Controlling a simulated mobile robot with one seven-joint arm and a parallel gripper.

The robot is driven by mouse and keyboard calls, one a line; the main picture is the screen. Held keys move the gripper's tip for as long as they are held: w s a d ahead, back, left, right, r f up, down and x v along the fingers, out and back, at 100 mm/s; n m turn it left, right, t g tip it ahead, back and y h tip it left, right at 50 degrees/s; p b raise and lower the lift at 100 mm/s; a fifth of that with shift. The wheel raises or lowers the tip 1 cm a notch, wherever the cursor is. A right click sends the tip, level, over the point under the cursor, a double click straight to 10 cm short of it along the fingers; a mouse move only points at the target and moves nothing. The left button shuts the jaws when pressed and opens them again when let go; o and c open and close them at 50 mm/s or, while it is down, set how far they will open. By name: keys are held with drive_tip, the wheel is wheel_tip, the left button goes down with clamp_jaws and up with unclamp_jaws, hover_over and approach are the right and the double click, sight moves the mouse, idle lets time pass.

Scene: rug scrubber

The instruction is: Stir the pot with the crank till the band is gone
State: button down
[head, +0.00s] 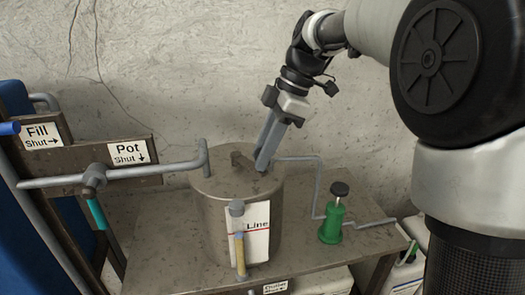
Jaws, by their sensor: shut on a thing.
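The grey metal pot (210,215) stands upright on a bench in the head view. A short brown crank arm (241,159) lies across the pot's lid. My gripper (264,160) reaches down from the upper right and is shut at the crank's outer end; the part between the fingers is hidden. A thin upright sight tube (239,245) is on the pot's front, with amber in its lower part and a greyish upper part. A white card (260,235) beside it reads "Line" and bears a red line. Any separate band in the tube is too small to tell.
A grey pipe (150,171) with a raised end runs to the lid's left side. "Fill" (41,133) and "Pot" (128,153) signs, both marked Shut, are on wooden boards at left. A green, black-knobbed fitting (331,222) stands right on the bench (155,240).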

drive_tip(key=c, duration=1.4)
unclamp_jaws()
drive_tip(key=shift+w, duration=0.1)
drive_tip(key=p+v, duration=0.2)
drive_tip(key=v, duration=1.5)
drive_tip(key=shift+d+r+p, duration=0.2)
drive_tip(key=shift+d+p, duration=0.05)
drive_tip(key=shift+p, duration=0.1)
